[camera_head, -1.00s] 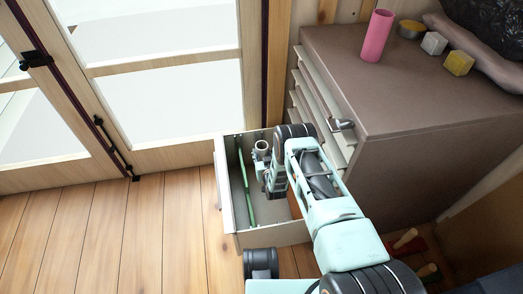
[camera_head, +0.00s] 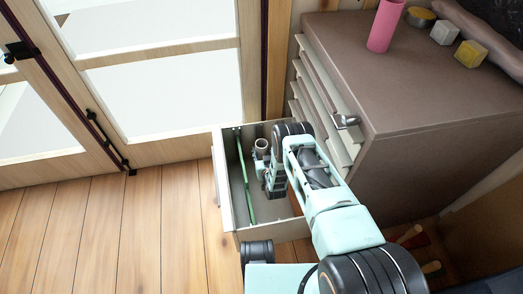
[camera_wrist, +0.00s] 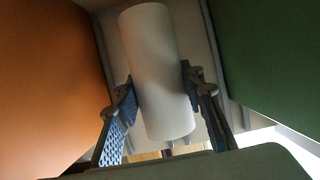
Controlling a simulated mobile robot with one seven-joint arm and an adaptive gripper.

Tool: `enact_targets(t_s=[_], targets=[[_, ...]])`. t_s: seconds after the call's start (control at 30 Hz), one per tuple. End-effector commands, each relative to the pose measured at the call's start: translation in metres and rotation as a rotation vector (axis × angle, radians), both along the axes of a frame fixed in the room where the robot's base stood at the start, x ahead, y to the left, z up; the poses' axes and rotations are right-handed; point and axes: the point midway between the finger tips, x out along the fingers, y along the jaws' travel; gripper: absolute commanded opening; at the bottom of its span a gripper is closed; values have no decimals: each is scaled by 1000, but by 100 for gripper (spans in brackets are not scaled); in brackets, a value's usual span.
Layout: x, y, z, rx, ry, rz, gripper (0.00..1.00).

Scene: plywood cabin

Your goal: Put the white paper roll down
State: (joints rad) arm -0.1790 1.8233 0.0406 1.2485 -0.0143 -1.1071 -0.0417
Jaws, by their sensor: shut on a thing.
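The white paper roll (camera_wrist: 157,75) stands between the two fingers of my gripper (camera_wrist: 158,88) in the wrist view, and both fingers press on its sides. My gripper (camera_head: 262,160) is down within the drawer, shut on the roll.
A thin green divider (camera_head: 245,180) runs along the drawer's left part, and an orange panel (camera_wrist: 45,80) shows on the other side. The brown cabinet (camera_head: 420,90) bears a pink cylinder (camera_head: 385,25) and yellow block (camera_head: 469,54). Wooden floor (camera_head: 120,230) lies clear at left.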

Motion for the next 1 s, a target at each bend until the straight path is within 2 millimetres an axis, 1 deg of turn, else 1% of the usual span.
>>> enact_targets(t_s=[0.33, 0.37, 0.5, 0.83, 1.0], targets=[[1, 0, -7, 0, -1, 0, 6], [0, 0, -8, 0, 0, 0, 37], [0, 0, -8, 0, 0, 0, 53], [1, 0, -6, 0, -1, 0, 54], [1, 0, 7, 0, -2, 0, 54]])
